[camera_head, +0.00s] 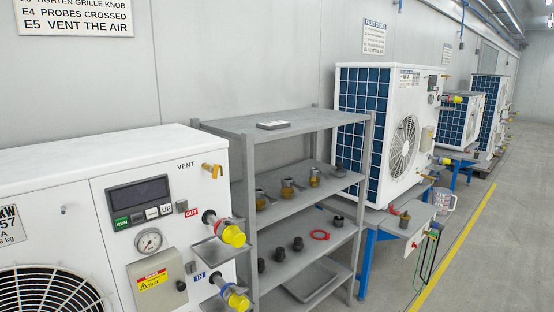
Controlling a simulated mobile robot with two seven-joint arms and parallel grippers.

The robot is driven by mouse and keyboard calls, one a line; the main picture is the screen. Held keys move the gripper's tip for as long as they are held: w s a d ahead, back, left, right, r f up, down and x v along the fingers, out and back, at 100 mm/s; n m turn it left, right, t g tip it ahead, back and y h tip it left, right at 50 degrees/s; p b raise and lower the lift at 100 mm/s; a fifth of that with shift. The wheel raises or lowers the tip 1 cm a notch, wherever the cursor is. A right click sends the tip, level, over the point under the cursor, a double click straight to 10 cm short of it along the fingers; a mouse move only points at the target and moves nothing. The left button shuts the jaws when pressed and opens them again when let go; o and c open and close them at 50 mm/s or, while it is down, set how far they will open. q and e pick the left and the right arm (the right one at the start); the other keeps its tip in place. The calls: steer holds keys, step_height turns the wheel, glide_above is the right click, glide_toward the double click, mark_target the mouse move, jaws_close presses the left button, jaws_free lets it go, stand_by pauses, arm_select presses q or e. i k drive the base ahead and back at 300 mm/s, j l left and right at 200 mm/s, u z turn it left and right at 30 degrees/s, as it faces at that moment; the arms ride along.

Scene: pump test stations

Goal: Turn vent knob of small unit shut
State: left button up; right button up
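The nearest white unit (60,170) fills the lower left. Its yellow-orange vent knob (212,169) sticks out at the upper right of its front, beside the printed word VENT. A large white unit (430,100) with a round fan grille stands beyond the shelf. A smaller-looking white unit (478,98) with a blue grille stands behind it on blue legs, with a yellow fitting (452,99) at its near side. Any vent knob there is too small to make out. I cannot tell which unit the task calls small. Neither of my grippers is in view.
A grey shelf rack (270,128) with several fittings and a red ring (320,235) stands between the near units. Yellow-capped pipes (232,236) jut from the nearest unit. The floor beyond the yellow line (455,250) is clear.

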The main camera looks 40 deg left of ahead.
mark_target(214, 169)
steer(key=i+l+u, duration=0.1)
steer(key=i, duration=0.3)
steer(key=i+l+u, duration=0.1)
steer(key=i, duration=0.3)
steer(key=i+l+u, duration=0.1)
steer(key=i, duration=0.3)
steer(key=i+u, duration=0.2)
steer(key=u, duration=0.2)
steer(key=i+l+u, duration=0.15)
steer(key=u, duration=0.3)
steer(key=i+l+u, duration=0.15)
steer(key=u, duration=0.25)
steer(key=i+l+u, duration=0.15)
steer(key=u, duration=0.35)
steer(key=i+l+u, duration=0.1)
steer(key=u, duration=0.35)
steer(key=i+l+u, duration=0.1)
steer(key=l+u, duration=0.2)
steer(key=u, duration=0.2)
steer(key=l+u, duration=0.25)
steer(key=u, duration=0.2)
steer(key=l+u, duration=0.3)
steer(key=u, duration=0.2)
